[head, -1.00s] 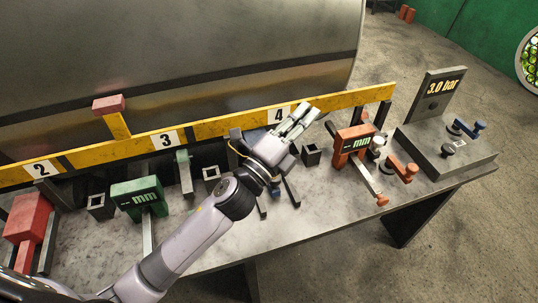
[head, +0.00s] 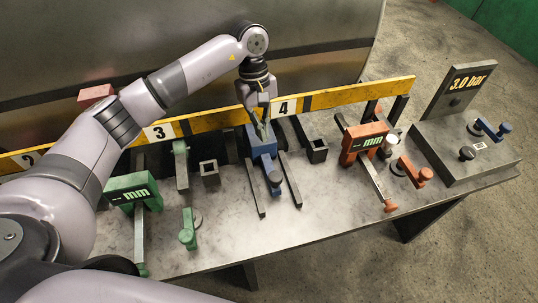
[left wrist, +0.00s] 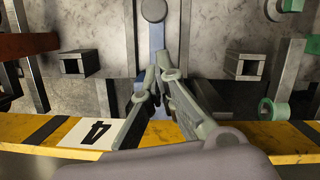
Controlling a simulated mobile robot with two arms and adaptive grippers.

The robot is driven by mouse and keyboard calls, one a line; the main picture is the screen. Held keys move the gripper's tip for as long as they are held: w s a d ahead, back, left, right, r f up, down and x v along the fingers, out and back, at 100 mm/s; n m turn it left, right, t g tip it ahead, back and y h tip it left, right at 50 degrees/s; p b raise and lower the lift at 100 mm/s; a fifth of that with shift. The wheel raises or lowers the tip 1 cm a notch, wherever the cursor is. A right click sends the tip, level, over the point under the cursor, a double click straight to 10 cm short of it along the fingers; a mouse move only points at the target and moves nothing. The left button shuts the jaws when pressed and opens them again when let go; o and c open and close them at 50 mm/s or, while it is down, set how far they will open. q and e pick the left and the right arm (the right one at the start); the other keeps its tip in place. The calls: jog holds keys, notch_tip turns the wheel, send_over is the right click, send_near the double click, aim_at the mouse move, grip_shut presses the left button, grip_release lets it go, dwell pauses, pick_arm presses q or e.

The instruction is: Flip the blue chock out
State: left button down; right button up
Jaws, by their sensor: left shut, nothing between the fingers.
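The blue chock (head: 259,147) sits on the bench at the yellow rail, just left of the number 4 label. It lies between two dark bars, with a knob at its near end. My left gripper (head: 262,132) points down at its top from the rail side, with shut, empty fingers. In the left wrist view the shut fingers (left wrist: 158,76) overlap a narrow blue strip of the chock (left wrist: 157,38). The fingers hide much of it, and I cannot tell whether they touch it. My right gripper is not in view.
The yellow rail (head: 212,123) runs along the back of the bench. A green gauge (head: 133,189) stands to the left and an orange gauge (head: 362,142) to the right. Square sockets (head: 317,150) flank the chock.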

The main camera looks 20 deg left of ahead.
pick_arm(q)
jog(key=shift+d, duration=0.1)
jog(key=p, duration=0.4)
send_over(268, 171)
notch_tip(268, 171, down, 9)
jog(key=shift+w+r, duration=0.1)
jog(key=shift+w, duration=0.05)
jog(key=shift+f, duration=0.5)
jog(key=s+d, duration=0.1)
jog(key=s, duration=0.1)
jog(key=s+d, duration=0.2)
jog(key=s, duration=0.1)
jog(key=s+d, duration=0.2)
jog(key=shift+s+b, duration=0.2)
jog(key=shift+b, duration=0.2)
jog(key=shift+a, duration=0.1)
jog(key=shift+r, duration=0.1)
